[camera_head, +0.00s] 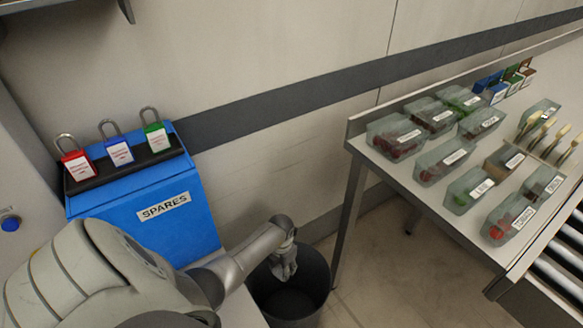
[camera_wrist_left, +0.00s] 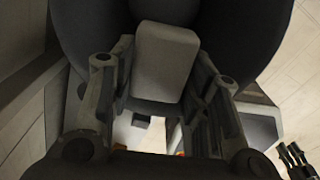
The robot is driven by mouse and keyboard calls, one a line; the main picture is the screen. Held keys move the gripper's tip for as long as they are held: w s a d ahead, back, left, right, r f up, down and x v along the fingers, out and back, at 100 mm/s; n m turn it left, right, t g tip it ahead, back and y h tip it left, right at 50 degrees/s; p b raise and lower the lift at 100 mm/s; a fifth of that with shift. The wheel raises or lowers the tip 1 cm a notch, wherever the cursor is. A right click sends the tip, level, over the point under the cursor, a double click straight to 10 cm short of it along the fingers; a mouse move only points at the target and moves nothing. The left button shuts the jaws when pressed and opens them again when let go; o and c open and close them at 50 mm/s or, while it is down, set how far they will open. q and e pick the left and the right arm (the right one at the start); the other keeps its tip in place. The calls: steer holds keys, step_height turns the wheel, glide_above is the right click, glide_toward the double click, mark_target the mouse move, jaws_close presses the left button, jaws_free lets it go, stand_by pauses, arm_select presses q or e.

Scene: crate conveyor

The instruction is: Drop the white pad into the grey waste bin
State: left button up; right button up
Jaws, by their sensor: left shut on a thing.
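The grey waste bin (camera_head: 262,296) stands on the floor between the blue box and the table, and its dark wall also shows in the left wrist view (camera_wrist_left: 235,40). My left gripper (camera_head: 284,268) points down over the bin's opening. In the left wrist view my left gripper (camera_wrist_left: 160,85) is shut on the white pad (camera_wrist_left: 165,52), a pale block with rounded corners between its fingers. In the head view I cannot make out the pad.
A blue SPARES box (camera_head: 150,215) with red, blue and green padlocks stands left of the bin. Right of the bin, a table (camera_head: 400,185) holds labelled trays and brushes, its leg near the bin. A roller conveyor (camera_head: 560,265) is at far right. Floor between is clear.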

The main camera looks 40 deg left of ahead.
steer(key=shift+w, duration=0.15)
arm_select(q)
steer(key=o, duration=1.1)
steer(key=shift+o, duration=0.2)
arm_select(e)
steer(key=shift+a, duration=0.1)
steer(key=shift+w, duration=0.15)
arm_select(q)
steer(key=shift+r, duration=0.1)
steer(key=shift+a+r, duration=0.15)
steer(key=shift+r, duration=0.5)
step_height(320, 180, up, 10)
steer(key=shift+r, duration=0.2)
